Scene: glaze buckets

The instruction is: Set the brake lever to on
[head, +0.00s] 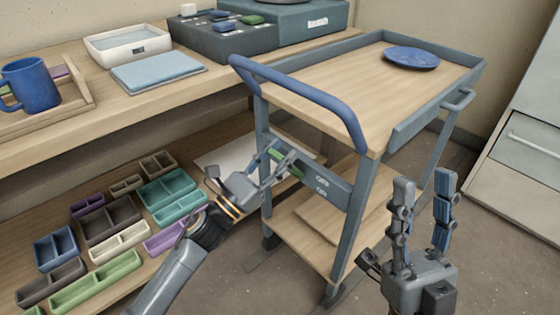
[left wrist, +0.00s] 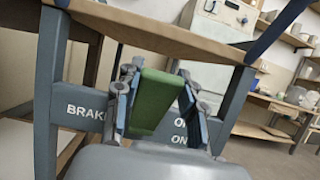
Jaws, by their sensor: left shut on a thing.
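The brake lever has a green handle (head: 287,162) on a grey plate (head: 336,188) at the side of the cart, below its top. My left gripper (head: 277,160) is shut on this handle. In the left wrist view the green handle (left wrist: 152,98) stands between the two fingers, slightly tilted. The plate bears the word BRAKE, partly hidden, and two stacked labels, the lower reading ON. The fingers partly cover the labels in the wrist view, and the lever's pivot is hidden. My right gripper (head: 424,195) is open and empty, in front of the cart at the right.
The cart (head: 340,75) has a blue push handle (head: 300,92) above the lever and a blue plate (head: 411,57) on top. A workbench (head: 130,105) stands left, with a blue mug (head: 30,85). Its lower shelf holds several coloured trays (head: 110,215). Floor right of the cart is clear.

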